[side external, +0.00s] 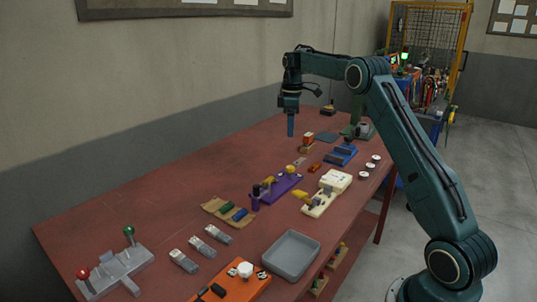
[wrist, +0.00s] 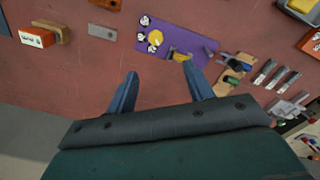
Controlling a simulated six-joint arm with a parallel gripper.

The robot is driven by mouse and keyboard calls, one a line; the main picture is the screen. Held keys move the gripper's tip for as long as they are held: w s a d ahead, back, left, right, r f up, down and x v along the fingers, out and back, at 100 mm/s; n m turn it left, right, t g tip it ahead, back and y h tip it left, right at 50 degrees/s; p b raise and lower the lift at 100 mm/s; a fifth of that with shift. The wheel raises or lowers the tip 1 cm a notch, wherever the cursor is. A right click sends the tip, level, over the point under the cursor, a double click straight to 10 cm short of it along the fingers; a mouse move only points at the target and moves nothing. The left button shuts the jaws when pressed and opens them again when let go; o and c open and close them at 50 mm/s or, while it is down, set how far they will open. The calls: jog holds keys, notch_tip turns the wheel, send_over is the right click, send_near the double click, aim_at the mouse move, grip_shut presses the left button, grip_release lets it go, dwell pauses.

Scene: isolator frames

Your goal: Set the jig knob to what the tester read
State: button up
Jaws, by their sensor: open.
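A purple board (side external: 289,187) lies mid-table. It carries a round yellow knob (wrist: 155,37) with white marked discs around it, and another yellow part (wrist: 181,57) beside the knob. I take this for the jig; the knob's setting is too small to read. A cream device (side external: 335,181) with a yellow part stands right of the board in the side view. It may be the tester, but I see no legible reading. My gripper (wrist: 161,88) is open and empty. In the side view its blue fingers (side external: 290,125) point down, high above the table's far part, apart from the board.
An orange board (side external: 233,288) with a white knob, a grey tray (side external: 268,257) and a grey base with red and green levers (side external: 122,264) are at the near end. A tan holder (side external: 213,208) and several grey modules lie between. The table's left side is bare.

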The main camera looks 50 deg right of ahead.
aim_at(290, 167)
jog(key=shift+w+d+f, duration=0.15)
jog(key=shift+d+f, duration=0.45)
notch_tip(290, 167, down, 14)
jog(key=shift+r, duration=0.1)
dwell(0.5)
jog(key=shift+c, duration=0.2)
jog(key=c, duration=0.9)
